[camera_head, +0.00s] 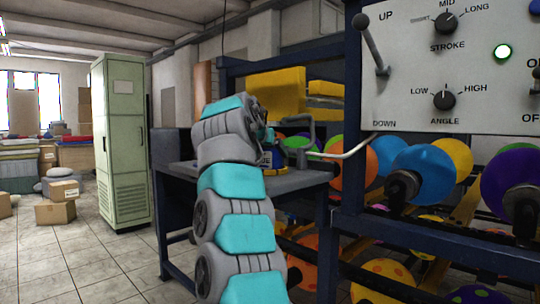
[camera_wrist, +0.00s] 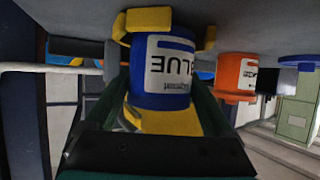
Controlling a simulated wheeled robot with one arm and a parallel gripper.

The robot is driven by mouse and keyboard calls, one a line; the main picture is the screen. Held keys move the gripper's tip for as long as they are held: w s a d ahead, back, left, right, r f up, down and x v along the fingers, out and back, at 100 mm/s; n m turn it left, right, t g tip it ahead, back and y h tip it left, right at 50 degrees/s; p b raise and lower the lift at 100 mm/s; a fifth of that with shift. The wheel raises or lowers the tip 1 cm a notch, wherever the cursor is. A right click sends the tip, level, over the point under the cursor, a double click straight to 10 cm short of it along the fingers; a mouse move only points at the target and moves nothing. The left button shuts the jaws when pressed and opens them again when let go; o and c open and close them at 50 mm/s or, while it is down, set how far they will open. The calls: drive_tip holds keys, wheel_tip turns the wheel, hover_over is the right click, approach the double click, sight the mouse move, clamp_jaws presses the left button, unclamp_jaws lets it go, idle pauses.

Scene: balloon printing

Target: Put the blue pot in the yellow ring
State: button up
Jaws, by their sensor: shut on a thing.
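The blue pot (camera_wrist: 160,75), with a white label reading BLUE, appears upside down in the wrist view. My gripper (camera_wrist: 165,95) is shut on it, with a dark green finger on either side. The yellow ring (camera_wrist: 148,20) shows at the pot's base end, with raised yellow pieces beside the pot. I cannot tell whether the pot is fully seated in it. In the head view, the blue pot (camera_head: 268,158) is over the yellow ring (camera_head: 275,171) on the grey table, partly hidden by my arm. The gripper's fingers are not clear there.
An orange pot (camera_wrist: 237,75) stands beside the blue pot in the wrist view. The grey table (camera_head: 300,182) adjoins a machine with a control panel (camera_head: 450,65) and colored balloons on the right. A green cabinet (camera_head: 120,140) stands at left, with open floor before it.

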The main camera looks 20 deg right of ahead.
drive_tip(key=shift+f, duration=0.15)
drive_tip(key=o, duration=1.3)
drive_tip(key=b+v, duration=0.1)
drive_tip(key=v, duration=1.1)
